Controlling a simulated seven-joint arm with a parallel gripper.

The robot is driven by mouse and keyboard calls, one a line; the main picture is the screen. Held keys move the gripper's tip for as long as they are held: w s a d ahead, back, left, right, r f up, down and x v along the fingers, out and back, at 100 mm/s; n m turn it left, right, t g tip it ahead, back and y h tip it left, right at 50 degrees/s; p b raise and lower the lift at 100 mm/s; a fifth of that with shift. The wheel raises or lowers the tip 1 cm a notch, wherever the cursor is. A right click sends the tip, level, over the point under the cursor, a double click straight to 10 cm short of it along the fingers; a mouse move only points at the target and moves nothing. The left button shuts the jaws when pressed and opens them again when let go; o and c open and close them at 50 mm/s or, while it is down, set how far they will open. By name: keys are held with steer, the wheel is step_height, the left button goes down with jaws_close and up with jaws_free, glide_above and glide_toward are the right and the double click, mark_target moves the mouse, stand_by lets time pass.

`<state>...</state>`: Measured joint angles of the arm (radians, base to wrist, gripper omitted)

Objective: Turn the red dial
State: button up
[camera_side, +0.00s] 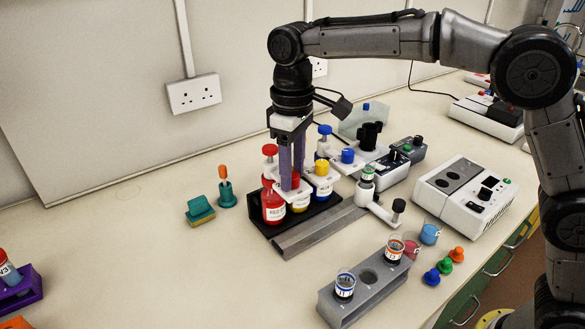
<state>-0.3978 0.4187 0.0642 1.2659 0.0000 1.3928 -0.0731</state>
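A narrow gap shows between the fingers. Whether they touch anything at the tips is unclear. A red bottle (273,205) stands in front, left of the fingertips.
A blue knob (325,130) stands close right of my fingers. A grey rail (318,232) lies in front of the rack. A grey vial block (365,288) and a white device (465,197) are at right. A teal holder (227,195) stands left.

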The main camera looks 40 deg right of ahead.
jaws_close()
steer(key=shift+m, duration=0.3)
steer(key=m, duration=0.3)
steer(key=shift+m, duration=2)
steer(key=shift+o, duration=1.6)
jaws_free()
